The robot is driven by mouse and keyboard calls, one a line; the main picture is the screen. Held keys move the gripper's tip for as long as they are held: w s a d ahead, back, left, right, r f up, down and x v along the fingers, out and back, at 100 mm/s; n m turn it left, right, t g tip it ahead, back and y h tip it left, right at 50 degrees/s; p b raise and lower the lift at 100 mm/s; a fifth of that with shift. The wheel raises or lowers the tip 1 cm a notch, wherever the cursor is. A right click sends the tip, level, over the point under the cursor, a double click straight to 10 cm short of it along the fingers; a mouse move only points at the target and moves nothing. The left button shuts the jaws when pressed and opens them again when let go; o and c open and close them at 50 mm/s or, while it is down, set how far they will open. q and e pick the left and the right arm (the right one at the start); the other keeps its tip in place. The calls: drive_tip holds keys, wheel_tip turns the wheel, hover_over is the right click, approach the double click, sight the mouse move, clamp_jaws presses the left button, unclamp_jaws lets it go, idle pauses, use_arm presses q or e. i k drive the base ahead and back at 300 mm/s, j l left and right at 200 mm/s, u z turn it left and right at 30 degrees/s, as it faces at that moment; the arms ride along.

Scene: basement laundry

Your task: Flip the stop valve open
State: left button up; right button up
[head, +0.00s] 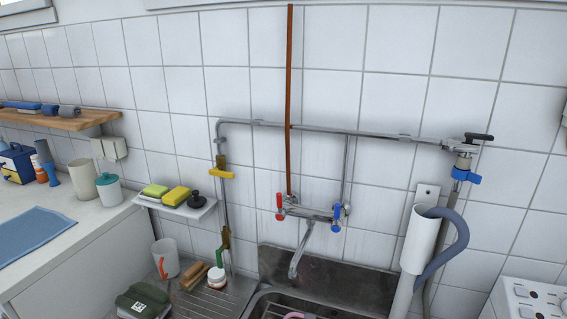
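Several valves show on the wall pipework, and I cannot tell for certain which one the task calls the stop valve. At the right end of the grey pipe (375,134) there is a valve with a black lever (479,137) lying roughly level. Just under it is a valve with a blue handle (467,177). On the left vertical pipe there is a valve with a yellow handle (222,173), set across the pipe. The mixer tap (310,213) has a red knob and a blue knob. Neither of my grippers is in view.
A metal sink (325,277) is below the tap. A white standpipe with a grey hose (457,245) stands below the right valves. A small shelf (177,208) holds sponges and a black plug. A white appliance (525,300) is at lower right. The counter is at left.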

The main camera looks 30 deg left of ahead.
sight(215, 171)
drive_tip(key=u, duration=1.35)
